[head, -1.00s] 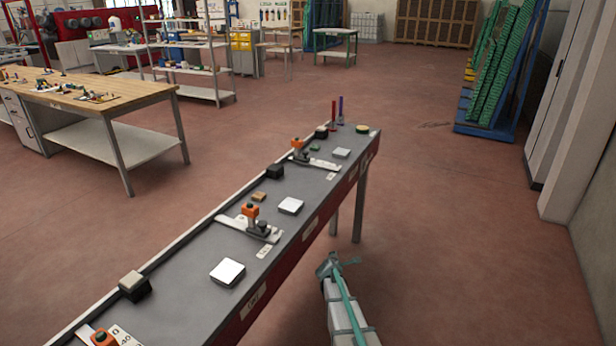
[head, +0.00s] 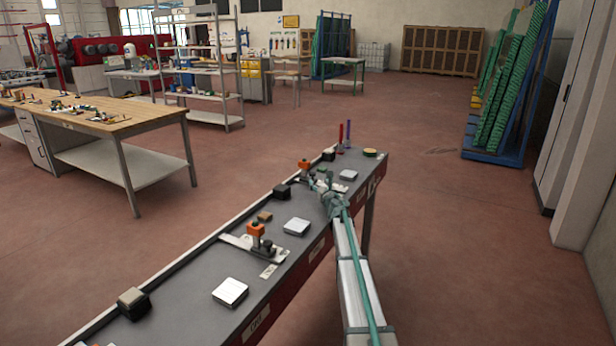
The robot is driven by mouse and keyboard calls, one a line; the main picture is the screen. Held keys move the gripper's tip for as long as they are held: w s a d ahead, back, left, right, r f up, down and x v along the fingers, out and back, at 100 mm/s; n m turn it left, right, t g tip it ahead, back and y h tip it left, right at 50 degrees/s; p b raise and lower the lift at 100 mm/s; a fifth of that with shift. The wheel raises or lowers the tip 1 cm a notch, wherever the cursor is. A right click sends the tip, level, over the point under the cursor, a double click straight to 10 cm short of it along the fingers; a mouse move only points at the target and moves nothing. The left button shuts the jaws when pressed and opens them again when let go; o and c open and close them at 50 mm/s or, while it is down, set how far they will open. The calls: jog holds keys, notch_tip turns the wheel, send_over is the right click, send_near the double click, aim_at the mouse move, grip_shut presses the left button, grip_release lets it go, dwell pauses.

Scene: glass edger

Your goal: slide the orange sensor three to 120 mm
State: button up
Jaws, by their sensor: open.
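A long, narrow grey bench carries orange sensors on flat scale plates. The far orange sensor (head: 304,165) stands near the bench's far end. Its plate and dark slide are partly hidden by my gripper. The middle orange sensor (head: 256,230) sits on a light scale plate (head: 237,243) with a dark knob beside it. Which one is sensor three cannot be read, nor can the scale marks. My gripper (head: 320,182) is open and empty, over the bench just right of the far sensor and in front of it. A gap to the sensor seems to show.
Black blocks (head: 282,191) stand along the bench's left edge, and white square pads (head: 230,292) lie along its right side. A red post (head: 341,134) and a purple post (head: 349,133) rise at the far end, near a yellow-topped round piece (head: 370,153). Floor to the right is clear.

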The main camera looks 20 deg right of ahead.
aim_at(314, 174)
jog(key=w, duration=0.3)
jog(key=w+p, duration=0.1)
jog(key=w, duration=0.3)
jog(key=w+d, duration=0.1)
jog(key=w, duration=0.2)
jog(key=shift+w+p, duration=0.35)
jog(key=shift+p, duration=0.05)
jog(key=shift+c, duration=0.4)
grip_shut()
jog(key=shift+s+d, duration=0.1)
